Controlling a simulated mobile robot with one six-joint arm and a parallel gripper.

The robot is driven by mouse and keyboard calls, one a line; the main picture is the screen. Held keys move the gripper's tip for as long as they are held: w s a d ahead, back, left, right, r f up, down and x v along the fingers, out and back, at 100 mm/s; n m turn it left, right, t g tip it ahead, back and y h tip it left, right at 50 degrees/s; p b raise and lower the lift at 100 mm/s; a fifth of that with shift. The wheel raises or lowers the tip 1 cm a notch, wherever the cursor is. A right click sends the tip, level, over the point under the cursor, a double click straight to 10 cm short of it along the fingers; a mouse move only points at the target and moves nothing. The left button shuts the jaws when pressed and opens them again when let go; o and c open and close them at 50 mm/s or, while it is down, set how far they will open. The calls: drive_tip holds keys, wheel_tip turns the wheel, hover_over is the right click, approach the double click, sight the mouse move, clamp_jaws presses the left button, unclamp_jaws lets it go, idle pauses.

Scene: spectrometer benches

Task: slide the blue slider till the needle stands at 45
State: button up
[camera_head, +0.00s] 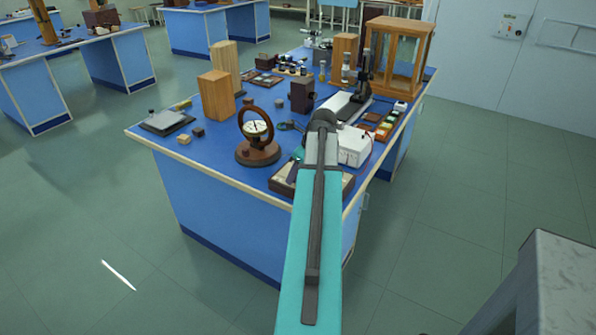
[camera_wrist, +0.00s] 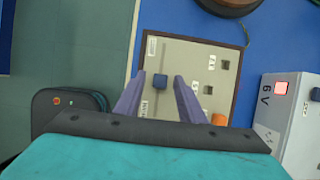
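The panel (camera_head: 284,178) is partly hidden by my arm there, and the slider cannot be made out.
A white box marked 6 V (camera_wrist: 284,120) stands right of the panel, and also shows in the head view (camera_head: 355,150). The panel has several dark square openings and an orange knob (camera_wrist: 219,119). Wooden blocks (camera_head: 216,97) and a glazed case (camera_head: 398,55) stand farther back.

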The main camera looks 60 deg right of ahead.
clamp_jaws()
drive_tip(key=shift+r, duration=0.1)
drive_tip(key=shift+s+p, duration=0.2)
drive_tip(key=shift+p, duration=0.25)
drive_tip(key=shift+s, duration=0.15)
